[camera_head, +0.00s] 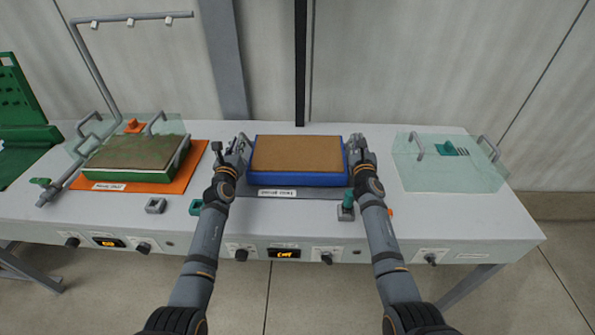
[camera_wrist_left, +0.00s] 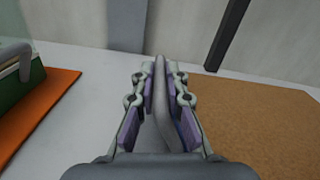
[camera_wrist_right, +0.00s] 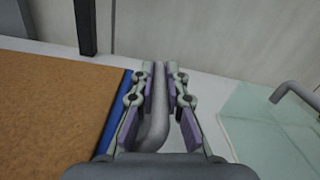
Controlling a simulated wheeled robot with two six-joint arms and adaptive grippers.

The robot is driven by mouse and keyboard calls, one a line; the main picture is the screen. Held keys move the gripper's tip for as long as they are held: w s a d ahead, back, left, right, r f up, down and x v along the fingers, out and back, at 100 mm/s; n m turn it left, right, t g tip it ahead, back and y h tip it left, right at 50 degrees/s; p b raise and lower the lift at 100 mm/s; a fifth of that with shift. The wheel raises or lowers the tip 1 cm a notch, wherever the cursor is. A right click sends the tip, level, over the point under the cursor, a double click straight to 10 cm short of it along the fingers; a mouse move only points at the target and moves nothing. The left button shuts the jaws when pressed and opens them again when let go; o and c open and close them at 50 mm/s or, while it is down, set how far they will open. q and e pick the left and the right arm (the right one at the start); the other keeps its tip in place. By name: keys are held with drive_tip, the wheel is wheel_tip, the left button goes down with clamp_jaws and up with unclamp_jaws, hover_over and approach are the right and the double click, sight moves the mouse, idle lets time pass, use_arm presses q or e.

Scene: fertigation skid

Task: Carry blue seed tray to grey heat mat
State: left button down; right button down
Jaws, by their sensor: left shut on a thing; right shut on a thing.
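The blue seed tray (camera_head: 298,178) with brown fill is in the middle of the bench in the head view. It sits over the grey heat mat (camera_head: 262,190), whose front edge and label show below it. I cannot tell whether the tray touches the mat. My left gripper (camera_head: 240,147) is shut on the tray's left handle (camera_wrist_left: 161,95). My right gripper (camera_head: 357,147) is shut on the tray's right handle (camera_wrist_right: 158,120). The tray's brown surface also shows in the left wrist view (camera_wrist_left: 265,125) and in the right wrist view (camera_wrist_right: 55,110).
A clear lid (camera_head: 450,175) with handles lies at right. A teal-topped part (camera_head: 347,205) stands near my right forearm. Controls line the bench front.

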use_arm(q)
drive_tip(key=shift+a+f, duration=0.1)
drive_tip(key=shift+f, duration=0.15)
use_arm(e)
drive_tip(key=shift+s+f, duration=0.2)
drive_tip(key=shift+f, duration=0.55)
use_arm(q)
drive_tip(key=shift+f, duration=0.1)
use_arm(e)
drive_tip(key=shift+f, duration=0.25)
use_arm(q)
drive_tip(key=c, duration=1.7)
unclamp_jaws()
drive_tip(key=shift+f, duration=0.2)
use_arm(e)
drive_tip(key=c, duration=1.7)
unclamp_jaws()
drive_tip(key=shift+f, duration=0.2)
use_arm(q)
drive_tip(key=o, duration=0.3)
drive_tip(key=shift+w, duration=0.15)
use_arm(e)
drive_tip(key=o, duration=0.3)
drive_tip(key=shift+w, duration=0.2)
drive_tip(key=shift+r, duration=0.3)
